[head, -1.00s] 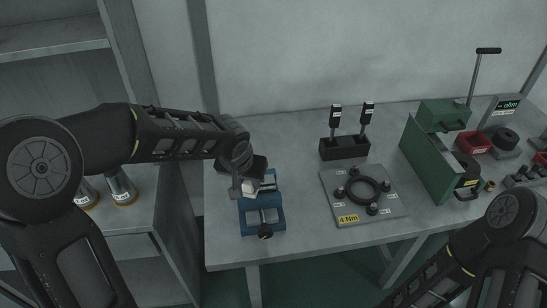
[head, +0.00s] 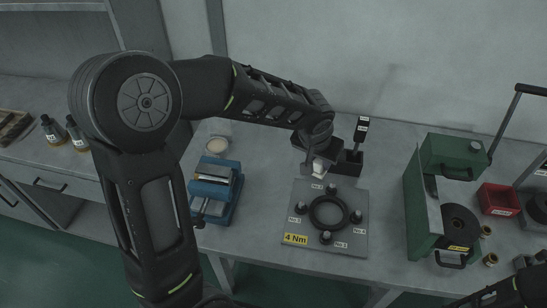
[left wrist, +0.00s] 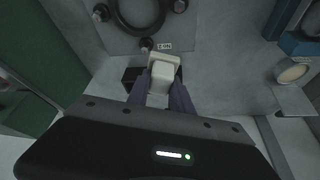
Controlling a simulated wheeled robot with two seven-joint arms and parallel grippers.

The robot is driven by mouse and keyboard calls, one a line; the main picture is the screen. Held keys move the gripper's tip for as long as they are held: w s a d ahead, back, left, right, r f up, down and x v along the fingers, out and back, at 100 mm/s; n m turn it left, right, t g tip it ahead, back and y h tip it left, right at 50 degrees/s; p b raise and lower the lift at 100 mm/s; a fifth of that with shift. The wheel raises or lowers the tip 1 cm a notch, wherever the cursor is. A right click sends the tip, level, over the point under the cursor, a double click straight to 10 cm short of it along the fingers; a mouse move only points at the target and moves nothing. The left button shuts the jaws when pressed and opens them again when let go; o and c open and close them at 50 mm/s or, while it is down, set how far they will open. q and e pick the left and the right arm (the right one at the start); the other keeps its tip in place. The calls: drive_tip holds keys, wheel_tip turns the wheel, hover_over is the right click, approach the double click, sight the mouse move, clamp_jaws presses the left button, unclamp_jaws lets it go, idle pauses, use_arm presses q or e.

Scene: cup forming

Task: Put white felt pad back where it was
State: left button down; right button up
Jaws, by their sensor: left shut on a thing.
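My left gripper (head: 318,166) is shut on a small white block, which looks like the white felt pad (left wrist: 162,73). In the left wrist view it sits between the two fingertips, pale and squarish. In the head view the gripper is over the table, in front of the left part of the black tool holder (head: 352,160) and behind the grey plate (head: 300,240). The gripper and arm hide part of the holder. I cannot tell how high the pad is above the table. My right gripper is out of the head view.
A blue vise (head: 215,190) stands left, with a round cream disc (head: 218,145) behind it. The grey plate bears a black ring and several knobs. A green case (head: 440,200) and a red bin (head: 498,200) stand right. Table between vise and plate is clear.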

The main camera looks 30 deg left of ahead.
use_arm(q)
drive_tip(key=shift+d, duration=0.1)
drive_tip(key=shift+w+a+f, duration=0.1)
drive_tip(key=shift+a, duration=0.15)
drive_tip(key=w+a+f+n+b, duration=0.1)
drive_tip(key=w+a+n+b, duration=0.1)
drive_tip(key=a+b, duration=0.4)
drive_tip(key=w+a+f+n+y+b, duration=0.1)
drive_tip(key=a+b, duration=0.5)
drive_tip(key=a, duration=1.1)
drive_tip(key=shift+w+n+b, duration=0.35)
drive_tip(key=shift+w+n, duration=0.05)
drive_tip(key=shift+f, duration=0.15)
drive_tip(key=shift+f, duration=2.5)
